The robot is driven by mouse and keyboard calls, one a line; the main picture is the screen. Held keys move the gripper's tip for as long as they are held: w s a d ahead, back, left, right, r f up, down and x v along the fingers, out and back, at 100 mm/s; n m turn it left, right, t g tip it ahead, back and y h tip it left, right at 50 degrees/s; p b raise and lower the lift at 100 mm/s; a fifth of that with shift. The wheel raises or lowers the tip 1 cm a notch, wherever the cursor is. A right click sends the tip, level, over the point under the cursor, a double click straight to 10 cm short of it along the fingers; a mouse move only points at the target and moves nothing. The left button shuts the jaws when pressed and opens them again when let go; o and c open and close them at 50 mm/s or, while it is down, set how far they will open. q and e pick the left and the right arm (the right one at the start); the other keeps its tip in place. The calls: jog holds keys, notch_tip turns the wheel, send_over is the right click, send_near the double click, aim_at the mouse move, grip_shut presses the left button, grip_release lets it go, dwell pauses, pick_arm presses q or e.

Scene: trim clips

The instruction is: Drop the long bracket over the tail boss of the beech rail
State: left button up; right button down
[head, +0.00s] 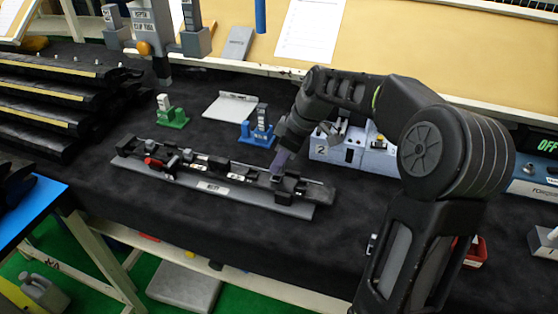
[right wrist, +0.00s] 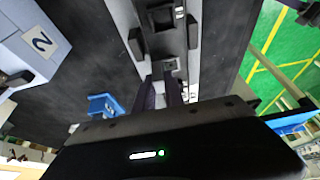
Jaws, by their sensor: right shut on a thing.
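A long rail fixture (head: 190,186) with black parts lies across the dark mat in the head view, a small label on its front face. Its right end carries black blocks (head: 291,185), and a red piece (head: 155,161) sits near its left end. My right gripper (head: 279,166) reaches down at the right part of the rail and is shut on a small part, which I take to be the long bracket. The jaws largely hide it. In the right wrist view, the fingers (right wrist: 160,92) point along the rail (right wrist: 172,40). The tail boss cannot be made out clearly. My left gripper is not in view.
A blue stand (head: 258,135) and a green stand (head: 171,116) stand behind the rail. A grey box marked 2 (head: 330,150) is behind my right arm. A pale tray (head: 231,107) lies further back. Black stepped racks (head: 60,95) fill the left. Mat in front of the rail is clear.

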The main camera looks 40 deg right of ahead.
jog(key=shift+f+b, duration=0.3)
jog(key=shift+f, duration=0.1)
jog(key=c, duration=1.3)
grip_release()
jog(key=shift+c, duration=0.2)
jog(key=shift+a+f, duration=0.1)
jog(key=shift+s, duration=0.1)
jog(key=v, duration=0.8)
jog(key=shift+w, duration=0.25)
